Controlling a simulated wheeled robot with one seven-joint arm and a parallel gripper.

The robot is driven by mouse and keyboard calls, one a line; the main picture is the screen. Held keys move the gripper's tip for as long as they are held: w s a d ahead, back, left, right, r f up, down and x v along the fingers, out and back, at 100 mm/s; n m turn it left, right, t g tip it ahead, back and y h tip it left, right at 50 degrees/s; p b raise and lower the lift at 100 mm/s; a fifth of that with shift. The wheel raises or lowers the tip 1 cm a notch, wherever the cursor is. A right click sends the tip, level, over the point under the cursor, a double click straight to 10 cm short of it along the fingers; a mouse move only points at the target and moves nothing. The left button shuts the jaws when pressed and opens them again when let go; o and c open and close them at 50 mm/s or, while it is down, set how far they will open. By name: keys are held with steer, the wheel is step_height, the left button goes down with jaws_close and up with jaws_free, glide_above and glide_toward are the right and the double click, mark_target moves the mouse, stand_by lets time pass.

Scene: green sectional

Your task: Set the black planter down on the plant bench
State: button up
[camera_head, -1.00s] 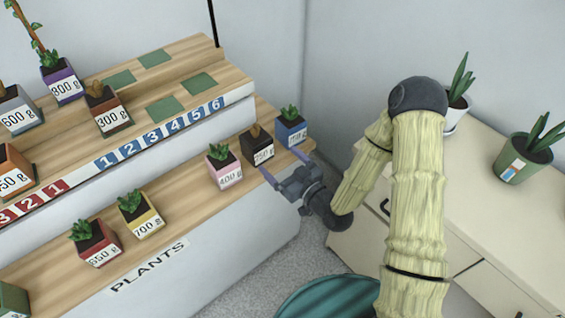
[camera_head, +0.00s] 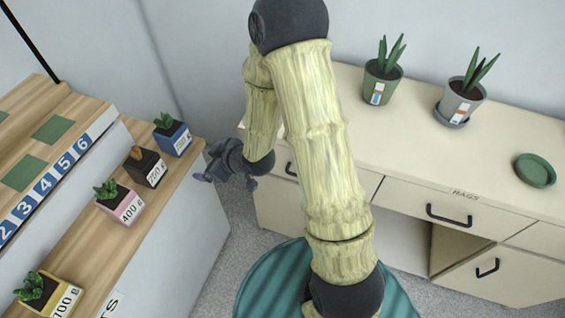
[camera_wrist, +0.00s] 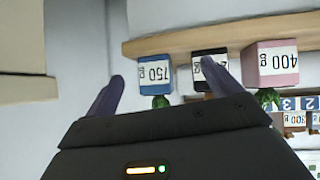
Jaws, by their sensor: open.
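The black planter (camera_head: 152,170) stands upright on the lower wooden shelf of the plant bench (camera_head: 95,245). It holds a small brown plant and has a white weight label. It sits between the pink 400 g planter (camera_head: 122,208) and the blue planter (camera_head: 174,140). In the wrist view the black planter (camera_wrist: 208,82) shows upside down, partly hidden behind one finger. My gripper (camera_head: 203,177) is open and empty, to the right of the black planter and apart from it. Its two spread fingers also show in the wrist view (camera_wrist: 165,74).
A yellow 700 g planter (camera_head: 50,295) stands nearer on the bench. A cream cabinet (camera_head: 410,190) at right carries a green pot (camera_head: 382,82), a grey pot (camera_head: 460,102) and a green saucer (camera_head: 535,170).

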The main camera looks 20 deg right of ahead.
steer(key=s+d+r+m+g+h, duration=0.3)
steer(key=s+d+r+m, duration=0.1)
steer(key=s+d, duration=0.3)
steer(key=s+d+r+m+g+h, duration=0.2)
steer(key=s+d+r+m+h, duration=0.1)
steer(key=s+d+r+m, duration=0.2)
steer(key=s+d, duration=0.2)
steer(key=d, duration=0.1)
steer(key=shift+s+d+r+g+h, duration=0.2)
steer(key=shift+g+h, duration=0.1)
steer(key=shift+g, duration=0.1)
